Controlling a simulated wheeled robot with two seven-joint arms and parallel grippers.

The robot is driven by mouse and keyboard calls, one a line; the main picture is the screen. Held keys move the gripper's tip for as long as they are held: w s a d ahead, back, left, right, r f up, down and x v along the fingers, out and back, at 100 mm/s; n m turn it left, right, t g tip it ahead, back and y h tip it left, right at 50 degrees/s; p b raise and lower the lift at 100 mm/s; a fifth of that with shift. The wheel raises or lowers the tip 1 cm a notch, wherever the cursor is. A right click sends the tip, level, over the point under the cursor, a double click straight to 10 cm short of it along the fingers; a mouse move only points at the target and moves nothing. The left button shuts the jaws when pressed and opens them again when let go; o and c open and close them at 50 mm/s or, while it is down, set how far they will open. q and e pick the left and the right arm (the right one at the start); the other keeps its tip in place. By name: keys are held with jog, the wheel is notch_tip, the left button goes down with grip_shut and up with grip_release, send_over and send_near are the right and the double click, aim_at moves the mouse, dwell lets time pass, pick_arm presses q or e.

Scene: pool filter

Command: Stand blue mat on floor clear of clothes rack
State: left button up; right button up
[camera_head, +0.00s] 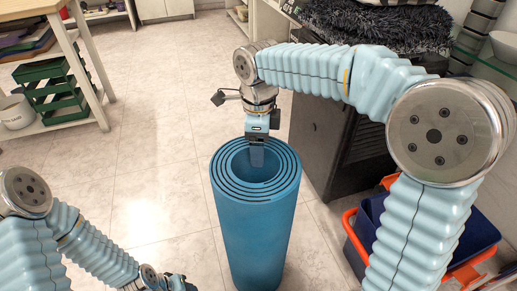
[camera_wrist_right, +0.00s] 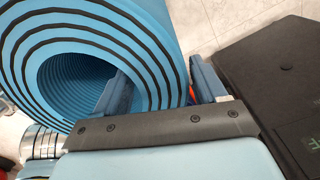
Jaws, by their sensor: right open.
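The blue mat (camera_head: 256,235) is a thick roll that stands upright on the tiled floor in the middle of the head view. Its spiral top end also fills the upper left of the right wrist view (camera_wrist_right: 85,28). My right gripper (camera_head: 257,157) points down at the top rim of the roll. In the wrist view the right gripper (camera_wrist_right: 160,72) is open, one finger in the roll's hollow and the other outside, with the rolled layers between them. My left gripper (camera_head: 172,284) is low at the left, cut by the bottom edge. I cannot make out a clothes rack.
A dark cabinet (camera_head: 338,150) stands close behind and right of the mat, with dark fluffy cloth (camera_head: 375,25) above it. A blue bin with an orange rim (camera_head: 365,240) is at the lower right. A wooden shelf (camera_head: 88,65) holds green crates (camera_head: 52,92). Floor left of the mat is clear.

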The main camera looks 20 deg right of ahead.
notch_tip(320, 180, up, 9)
jog(key=shift+r+p, duration=0.1)
jog(key=shift+p, duration=0.9)
jog(key=shift+r, duration=0.45)
